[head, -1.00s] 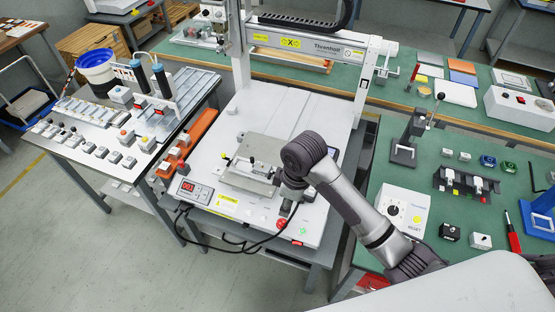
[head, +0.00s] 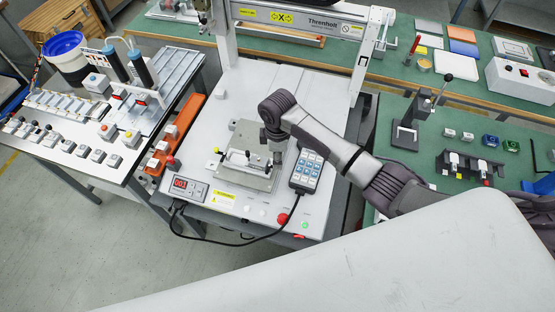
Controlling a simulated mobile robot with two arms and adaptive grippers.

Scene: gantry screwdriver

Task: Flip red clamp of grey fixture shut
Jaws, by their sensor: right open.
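The grey fixture (head: 240,180) is a metal plate on the white base of the gantry machine. A pale bar with small dark posts (head: 243,160) sits on it. I cannot make out a red clamp lever on it; the details are too small. My right gripper (head: 277,156) points down over the right end of the fixture, close to the bar. It is open, and I see nothing held in it. Whether it touches the fixture is unclear. My right arm hides the area behind it. My left gripper is out of view.
A keypad pendant (head: 306,171) lies just right of the fixture, with its cable running along the front. An orange rack (head: 178,140) stands left, and the gantry frame (head: 300,52) spans the back.

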